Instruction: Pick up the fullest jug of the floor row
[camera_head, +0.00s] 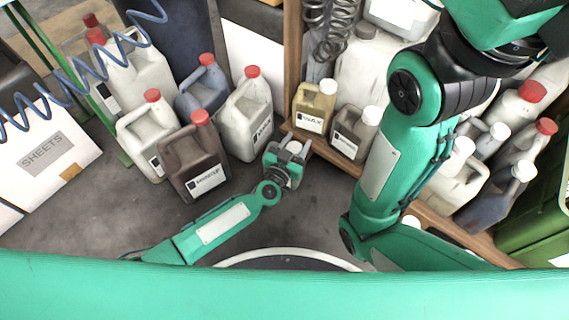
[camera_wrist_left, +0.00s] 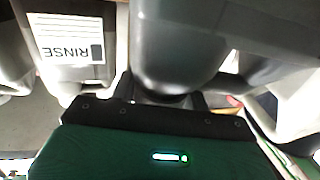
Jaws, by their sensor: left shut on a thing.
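My left gripper (camera_head: 289,152) is low over the floor in the middle of the head view, shut on a grey jug (camera_head: 282,170) that it partly hides. In the left wrist view a dark grey rounded body (camera_wrist_left: 175,45) fills the space at the fingers. Several red-capped jugs stand on the floor to the left: a white one (camera_head: 250,122), a brown one (camera_head: 193,165), another white one (camera_head: 137,138) and a blue-grey one (camera_head: 203,95). I cannot tell their fill levels. My right gripper is out of view.
A wooden edge (camera_head: 335,157) borders a shelf with a yellowish WAX jug (camera_head: 311,108) and a brown jug (camera_head: 352,135). More jugs stand behind my right arm. A SHEETS box (camera_head: 45,150) is at left. Bare floor (camera_head: 100,215) lies at lower left.

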